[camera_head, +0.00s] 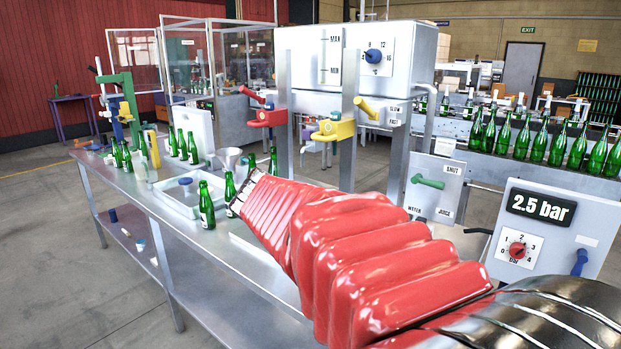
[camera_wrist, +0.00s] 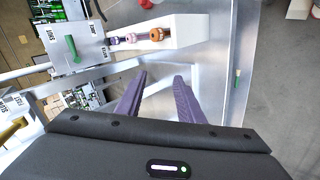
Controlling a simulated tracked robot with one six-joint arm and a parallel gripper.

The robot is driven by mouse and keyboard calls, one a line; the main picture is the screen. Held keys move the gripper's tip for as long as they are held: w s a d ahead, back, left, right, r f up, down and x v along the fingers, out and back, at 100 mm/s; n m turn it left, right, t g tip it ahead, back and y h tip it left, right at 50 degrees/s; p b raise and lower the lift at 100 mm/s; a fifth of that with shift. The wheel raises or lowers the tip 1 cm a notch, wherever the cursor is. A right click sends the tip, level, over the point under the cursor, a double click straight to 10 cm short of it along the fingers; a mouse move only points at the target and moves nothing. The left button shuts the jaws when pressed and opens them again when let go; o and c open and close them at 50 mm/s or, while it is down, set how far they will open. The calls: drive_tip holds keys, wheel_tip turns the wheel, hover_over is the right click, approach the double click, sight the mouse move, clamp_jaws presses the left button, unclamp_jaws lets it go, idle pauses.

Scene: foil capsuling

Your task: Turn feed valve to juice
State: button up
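The feed valve is a green lever (camera_head: 427,181) on a pale panel (camera_head: 432,196) marked SHUT at the upper right, WATER at the lower left and JUICE at the lower right. The lever lies nearly level, between the SHUT mark and the two lower marks. In the wrist view the green lever (camera_wrist: 73,48) shows on its panel (camera_wrist: 88,32) at the upper left. My gripper (camera_wrist: 160,78) has its two purple fingers apart, with nothing between them. It is away from the lever. In the head view the fingers cannot be made out beyond my red-sleeved arm.
A metal table (camera_head: 205,262) with several green bottles is at the left. Red (camera_head: 267,118) and yellow (camera_head: 333,129) valves hang from the tank stand. A 2.5 bar gauge panel (camera_head: 541,240) stands right of the feed valve. A white block (camera_wrist: 185,33) with ringed pieces is near the fingers.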

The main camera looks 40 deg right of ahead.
sight(433, 185)
drive_tip(key=d+r+g+h, duration=0.2)
drive_tip(key=d+h, duration=0.1)
drive_tip(key=d, duration=1)
drive_tip(key=w+d+r+g+h, duration=0.1)
drive_tip(key=d+r+g+h, duration=0.1)
drive_tip(key=d, duration=1)
drive_tip(key=shift+d+r+g+h, duration=0.4)
drive_tip(key=shift+r+h, duration=0.3)
drive_tip(key=shift+r, duration=0.1)
drive_tip(key=shift+w, duration=0.1)
drive_tip(key=x, duration=1.3)
drive_tip(key=shift+d+f, duration=0.15)
drive_tip(key=shift+d, duration=0.25)
drive_tip(key=shift+c, duration=0.4)
clamp_jaws()
